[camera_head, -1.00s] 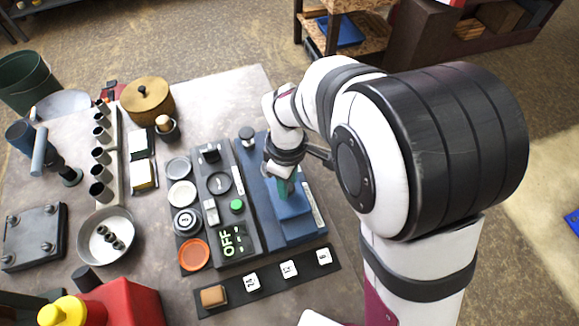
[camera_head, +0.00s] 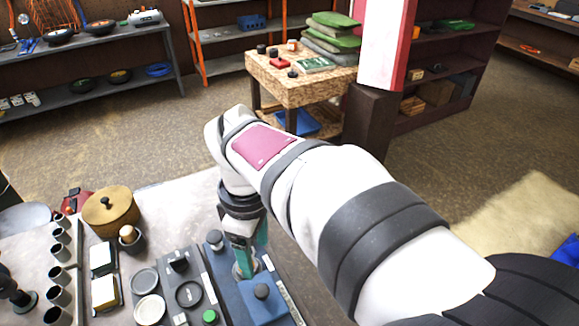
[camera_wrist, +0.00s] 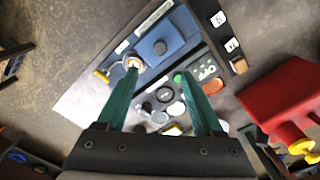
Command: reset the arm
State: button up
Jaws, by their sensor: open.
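My gripper (camera_head: 250,262) is above the blue panel (camera_head: 226,272) on the workbench in the head view. Its teal fingers are spread with nothing between them. In the wrist view my gripper (camera_wrist: 160,92) shows both fingers wide apart, and the blue panel (camera_wrist: 150,62) with its dark knob lies beyond them. My arm reaches across the right of the head view, and its links hide part of the bench.
A wooden lidded pot (camera_head: 110,212) and several upright dark tubes (camera_head: 60,252) stand at the left of the bench. A red object with a yellow top (camera_wrist: 285,108) shows in the wrist view. A wooden side table (camera_head: 300,80) stands behind.

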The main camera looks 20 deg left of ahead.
notch_tip(320, 180, up, 2)
jog(key=shift+r, duration=0.1)
jog(key=s+d+m, duration=0.3)
jog(key=d+m, duration=0.6)
jog(key=d, duration=0.3)
jog(key=s+d+f+m+y, duration=0.1)
jog(key=s+d+f+m, duration=0.3)
jog(key=s+d+m, duration=0.5)
jog(key=s+m, duration=0.1)
jog(key=m, duration=0.4)
jog(key=shift+s+d+f+m+y, duration=0.15)
jog(key=shift+s+d+m+y, duration=0.15)
jog(key=shift+y, duration=0.1)
jog(key=shift+w, duration=0.1)
